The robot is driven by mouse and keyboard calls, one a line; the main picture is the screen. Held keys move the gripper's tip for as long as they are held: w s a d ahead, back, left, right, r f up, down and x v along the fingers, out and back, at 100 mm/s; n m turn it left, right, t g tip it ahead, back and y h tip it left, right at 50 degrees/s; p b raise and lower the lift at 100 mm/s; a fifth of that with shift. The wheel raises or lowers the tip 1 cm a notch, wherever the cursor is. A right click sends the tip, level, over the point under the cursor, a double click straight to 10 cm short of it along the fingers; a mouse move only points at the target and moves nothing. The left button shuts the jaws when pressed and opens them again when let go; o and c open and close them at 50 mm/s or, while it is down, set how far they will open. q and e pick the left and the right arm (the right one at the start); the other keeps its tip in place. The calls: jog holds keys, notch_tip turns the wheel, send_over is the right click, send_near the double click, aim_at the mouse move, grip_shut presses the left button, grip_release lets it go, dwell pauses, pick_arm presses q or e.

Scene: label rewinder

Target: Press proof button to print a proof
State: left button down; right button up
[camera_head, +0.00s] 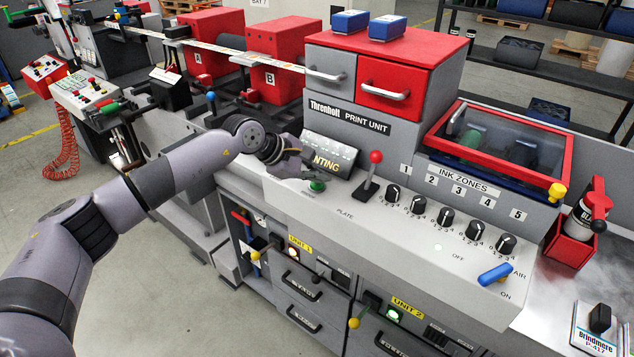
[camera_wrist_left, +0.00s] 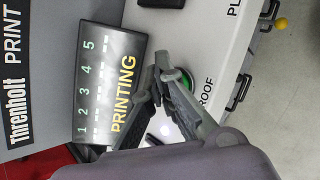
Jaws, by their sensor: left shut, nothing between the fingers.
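The green proof button (camera_head: 317,186) sits on the sloped light-grey panel of the Threnholt print unit. In the left wrist view the green button (camera_wrist_left: 187,79) is partly hidden behind a finger, beside the letters "ROOF". My left gripper (camera_head: 308,173) is shut and empty, with its fingertips close to the button. It also shows in the left wrist view (camera_wrist_left: 161,68). I cannot tell whether it touches the button. The display (camera_head: 332,154) is lit, with "NTING" visible; the wrist view shows the whole word "PRINTING" on the display (camera_wrist_left: 112,85). My right gripper is not in view.
A red-knobbed lever (camera_head: 371,172) stands just right of the button. Several black ink-zone knobs (camera_head: 419,207) and a blue air handle (camera_head: 495,274) follow along the panel. Drawers with yellow-tipped levers lie below. A red-rimmed glass cover (camera_head: 500,145) is at the right.

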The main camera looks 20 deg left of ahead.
aim_at(318, 185)
pick_arm(q)
jog(key=shift+r, duration=0.7)
jog(key=shift+r+p, duration=1.15)
jog(key=shift+r, duration=1.4)
